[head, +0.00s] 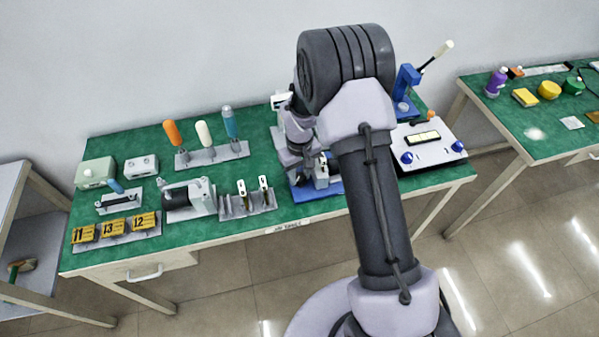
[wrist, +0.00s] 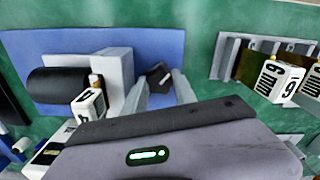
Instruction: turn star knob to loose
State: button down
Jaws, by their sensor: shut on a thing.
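The star knob (wrist: 156,73) is a small dark lobed knob beside a light grey block (wrist: 118,68) on a blue base plate (wrist: 60,45). My gripper (wrist: 160,82) is shut on the knob in the wrist view, one pale finger on each side of it. A black cylinder (wrist: 58,84) lies on the other side of the block, with a white number tag (wrist: 88,104) near it. In the head view the blue base plate (head: 328,188) shows below my wrist, and my arm hides most of the fixture and the knob.
A rack with metal pieces and number tags (wrist: 270,78) stands right of the fixture in the wrist view. In the head view, tools, yellow numbered blocks (head: 115,227) and a white panel with blue knobs (head: 430,148) share the green bench (head: 240,232).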

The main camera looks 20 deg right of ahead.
aim_at(300, 176)
jog(key=n+p, duration=0.1)
jog(key=n, duration=0.3)
jog(key=shift+w+n+p, duration=0.1)
jog(key=shift+n+p, duration=0.4)
jog(key=shift+n, duration=1.3)
jog(key=c, duration=1)
grip_release()
jog(key=shift+r, duration=0.1)
notch_tip(300, 176, up, 17)
jog(key=p, duration=0.4)
jog(key=shift+p, duration=0.4)
